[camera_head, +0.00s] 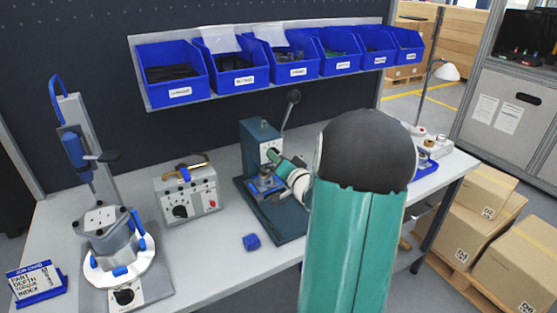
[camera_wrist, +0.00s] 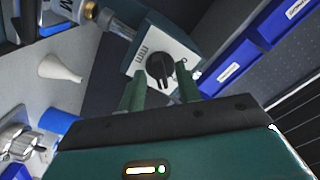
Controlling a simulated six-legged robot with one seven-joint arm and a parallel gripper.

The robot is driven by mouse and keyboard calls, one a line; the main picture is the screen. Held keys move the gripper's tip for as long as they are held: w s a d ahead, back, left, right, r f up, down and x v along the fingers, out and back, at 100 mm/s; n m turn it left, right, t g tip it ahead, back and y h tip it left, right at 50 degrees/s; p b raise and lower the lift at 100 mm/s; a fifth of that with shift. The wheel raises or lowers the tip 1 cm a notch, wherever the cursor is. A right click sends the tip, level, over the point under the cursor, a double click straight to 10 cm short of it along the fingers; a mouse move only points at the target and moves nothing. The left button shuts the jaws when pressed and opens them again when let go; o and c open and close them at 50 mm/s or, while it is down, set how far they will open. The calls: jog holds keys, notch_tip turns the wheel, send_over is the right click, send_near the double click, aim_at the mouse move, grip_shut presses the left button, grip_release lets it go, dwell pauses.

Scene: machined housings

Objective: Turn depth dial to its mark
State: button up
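The depth dial (camera_wrist: 160,70) is a round black knob with a raised grip bar, on a white plate marked "mm" in the wrist view. The plate is on the front of a dark teal press (camera_head: 258,138), which has a lever with a black ball on top. My gripper (camera_wrist: 160,82) is open, with one green finger on each side of the dial. I cannot tell whether the fingers touch it. In the head view my gripper (camera_head: 279,160) is at the press front and hides most of the dial. A card (camera_head: 35,280) at the left lists part, depth, torque and index.
A grey box with a black dial (camera_head: 188,200) stands left of the press. A round fixture (camera_head: 118,255) with blue clamps stands further left. Blue bins (camera_head: 235,82) hang on the back wall.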

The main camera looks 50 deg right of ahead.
jog(key=shift+s, duration=0.1)
jog(key=v, duration=1.3)
jog(key=shift+s, duration=0.3)
jog(key=shift+a, duration=0.1)
